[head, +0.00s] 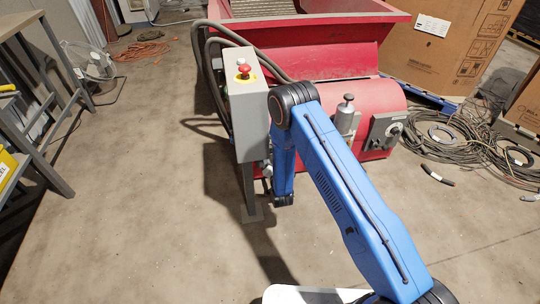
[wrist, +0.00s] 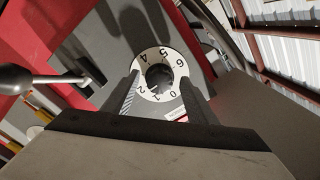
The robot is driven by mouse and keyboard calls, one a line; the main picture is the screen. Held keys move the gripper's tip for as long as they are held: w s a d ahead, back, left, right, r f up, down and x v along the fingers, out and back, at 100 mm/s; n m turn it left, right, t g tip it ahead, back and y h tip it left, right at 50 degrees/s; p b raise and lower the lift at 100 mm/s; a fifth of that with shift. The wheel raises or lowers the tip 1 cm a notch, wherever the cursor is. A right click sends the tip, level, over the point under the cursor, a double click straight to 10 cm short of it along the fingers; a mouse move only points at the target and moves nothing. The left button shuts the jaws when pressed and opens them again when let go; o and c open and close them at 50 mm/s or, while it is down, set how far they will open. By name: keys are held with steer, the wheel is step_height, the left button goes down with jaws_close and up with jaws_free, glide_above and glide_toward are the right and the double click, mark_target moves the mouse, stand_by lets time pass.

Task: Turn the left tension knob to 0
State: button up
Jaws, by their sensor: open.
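In the wrist view a black knob (wrist: 159,76) sits at the centre of a white dial ring (wrist: 178,56) with black numerals; 0, 1, 2, 4, 5 and 6 are readable. The knob's exact pointing is too small to tell. My gripper (wrist: 160,78) is open, with one dark finger on each side of the knob. I cannot tell whether either finger touches it. In the head view my blue arm hides the gripper and the knob.
A ball-ended lever (wrist: 15,78) stands left of the dial. The head view shows a red machine (head: 290,45), a grey control box (head: 247,115) with a red button (head: 244,70), cable coils (head: 450,135) on the right and a bench (head: 35,90) on the left. The floor in front is clear.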

steer(key=shift+w+a, duration=0.1)
steer(key=shift+w, duration=0.25)
steer(key=shift+c, duration=0.4)
steer(key=c, duration=1)
steer(key=shift+d+n, duration=0.2)
steer(key=shift+n, duration=4.3)
steer(key=shift+d+n, duration=0.15)
steer(key=shift+n, duration=4.35)
